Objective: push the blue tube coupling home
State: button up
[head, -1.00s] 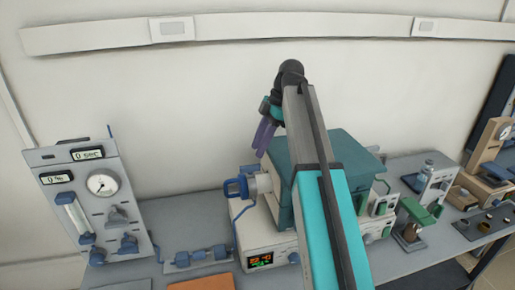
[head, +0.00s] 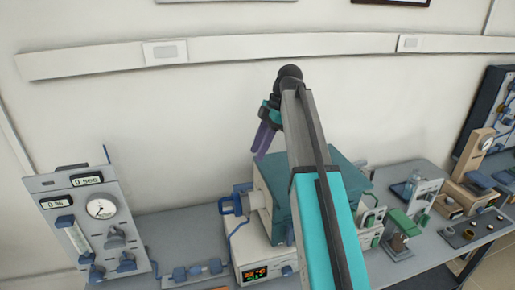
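A blue tube coupling (head: 240,199) sits at the left side of the teal muffle furnace (head: 288,192), by a round pale fitting (head: 257,199). A thin blue tube (head: 232,232) runs down from it. Whether the coupling is fully seated cannot be told at this size. My gripper (head: 262,150) has purple fingers pointing down. In the picture it is above and slightly right of the coupling, apart from it. Nothing shows held in it. The fingers overlap too closely to show whether they are open. My arm hides part of the furnace.
A grey gas panel (head: 98,222) with a gauge stands at left. A low blue valve block (head: 195,272) lies between it and the furnace's base unit with lit display (head: 256,273). Small apparatus with a green top (head: 406,224) stands at right.

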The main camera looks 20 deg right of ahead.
aim_at(195, 269)
jog(key=k, duration=1)
